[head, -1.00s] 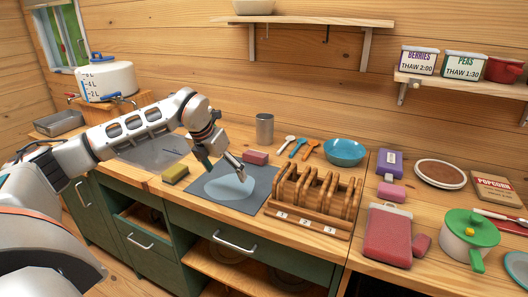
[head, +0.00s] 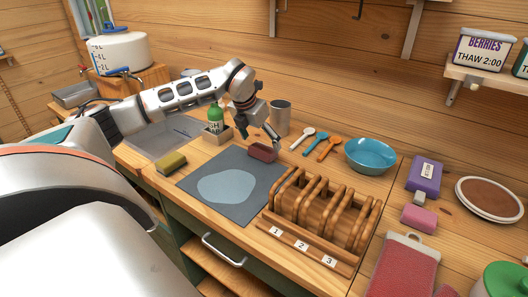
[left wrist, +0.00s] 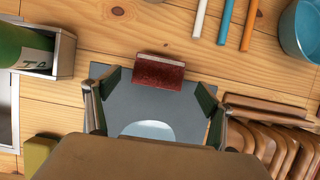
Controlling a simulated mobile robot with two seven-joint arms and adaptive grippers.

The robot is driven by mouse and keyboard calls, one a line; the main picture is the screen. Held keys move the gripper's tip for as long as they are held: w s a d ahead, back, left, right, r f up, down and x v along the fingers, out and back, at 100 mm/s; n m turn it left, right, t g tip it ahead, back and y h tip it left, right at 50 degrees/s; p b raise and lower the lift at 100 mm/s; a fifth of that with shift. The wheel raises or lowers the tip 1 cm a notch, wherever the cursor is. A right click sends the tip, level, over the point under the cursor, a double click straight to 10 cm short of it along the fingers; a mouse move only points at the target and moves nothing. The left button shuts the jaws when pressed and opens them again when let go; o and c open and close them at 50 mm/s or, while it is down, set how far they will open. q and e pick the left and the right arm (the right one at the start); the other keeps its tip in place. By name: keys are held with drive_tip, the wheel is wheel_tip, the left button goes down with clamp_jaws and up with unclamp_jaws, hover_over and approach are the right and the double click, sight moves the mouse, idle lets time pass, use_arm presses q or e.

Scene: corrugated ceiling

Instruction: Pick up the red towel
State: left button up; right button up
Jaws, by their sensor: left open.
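A small dark red folded block (head: 262,152), perhaps the red towel, lies at the back edge of the grey mat (head: 205,162). It also shows ahead of the fingers in the left wrist view (left wrist: 160,72). My left gripper (head: 258,134) is open and empty, just above and around this block in the head view. In the left wrist view its fingers (left wrist: 158,92) are spread either side, with the block between and beyond them. A larger red cloth-like piece (head: 403,268) lies on the counter at the lower right. My right gripper is not in view.
A wooden rack (head: 322,215) stands right of the mat. A metal cup (head: 280,118), several utensils (head: 322,148) and a blue bowl (head: 370,155) sit behind. A yellow-green sponge (head: 171,163) and a green bottle (head: 216,118) are to the left.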

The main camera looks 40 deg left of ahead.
sight(263, 148)
use_arm(q)
drive_tip(key=x, duration=0.4)
drive_tip(key=shift+w+a+f, duration=0.1)
drive_tip(key=shift+f, duration=0.25)
drive_tip(key=c, duration=1.2)
drive_tip(key=shift+r, duration=0.15)
